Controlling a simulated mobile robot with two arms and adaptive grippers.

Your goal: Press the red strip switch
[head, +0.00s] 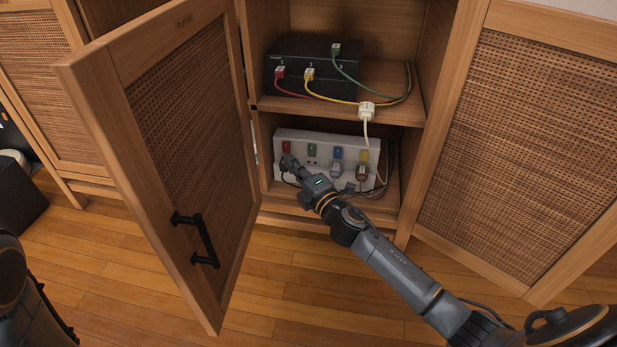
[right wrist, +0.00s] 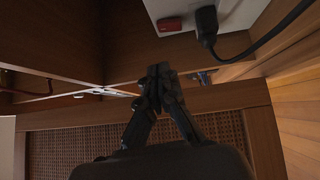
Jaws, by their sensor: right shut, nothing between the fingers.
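The white power strip (head: 325,137) leans in the lower compartment of the open cabinet. Its red switch (head: 286,147) is at the left end of a row of coloured switches, and it also shows in the right wrist view (right wrist: 169,24). My right gripper (head: 288,161) is shut and empty, with its tips just below the red switch in the head view. In the right wrist view its closed fingertips (right wrist: 159,72) appear apart from the switch. My left gripper is out of view.
Green (head: 311,149), blue (head: 338,153) and yellow (head: 364,157) switches sit to the right of the red one. Plugs and cables fill the strip's lower front. A black box (head: 315,75) with cables stands on the shelf above. The open doors flank the opening.

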